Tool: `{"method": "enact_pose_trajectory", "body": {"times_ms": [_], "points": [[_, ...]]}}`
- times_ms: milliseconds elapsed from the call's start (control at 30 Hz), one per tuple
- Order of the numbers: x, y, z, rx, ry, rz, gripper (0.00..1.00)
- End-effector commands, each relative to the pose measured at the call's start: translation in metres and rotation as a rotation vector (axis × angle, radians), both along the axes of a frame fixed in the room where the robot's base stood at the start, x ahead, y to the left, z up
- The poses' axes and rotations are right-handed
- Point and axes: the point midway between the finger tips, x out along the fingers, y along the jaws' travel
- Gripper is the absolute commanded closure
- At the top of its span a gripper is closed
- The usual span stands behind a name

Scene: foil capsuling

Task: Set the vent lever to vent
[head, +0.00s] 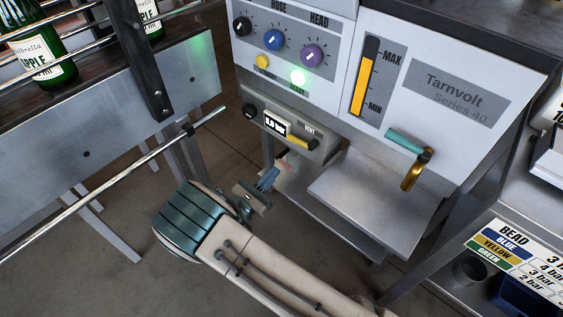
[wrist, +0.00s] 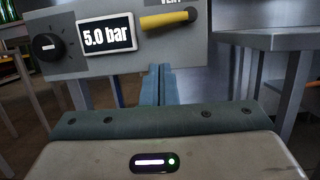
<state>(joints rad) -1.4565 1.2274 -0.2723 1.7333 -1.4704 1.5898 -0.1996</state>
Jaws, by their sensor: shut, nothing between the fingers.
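The vent lever (head: 300,143) is a yellow handle on the small grey panel under the machine's dial box. In the wrist view the lever (wrist: 165,19) lies nearly level, with its dark pivot at the right end under a partly cut-off VENT label. A display (wrist: 107,35) left of it reads 5.0 bar. My gripper (head: 270,176) is shut and empty, in front of and below the panel. In the wrist view its fingers (wrist: 158,80) stand together just below the lever, seemingly apart from it.
A black knob (wrist: 46,46) sits left of the display. A metal shelf (head: 375,205) juts out right of my gripper. A conveyor with green bottles (head: 42,55) and a guide rail (head: 130,173) is at the left. A brass lever with a teal grip (head: 405,142) is above the shelf.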

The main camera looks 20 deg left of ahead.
Motion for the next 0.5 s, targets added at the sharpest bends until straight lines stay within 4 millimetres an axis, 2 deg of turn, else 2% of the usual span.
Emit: {"method": "enact_pose_trajectory", "body": {"times_ms": [200, 333, 500], "points": [[-0.034, 0.008, -0.010, -0.001, 0.001, -0.007, 1.00], [-0.045, 0.011, -0.013, 0.000, 0.000, -0.006, 1.00], [-0.049, 0.013, -0.014, -0.001, 0.000, -0.005, 1.00]]}}
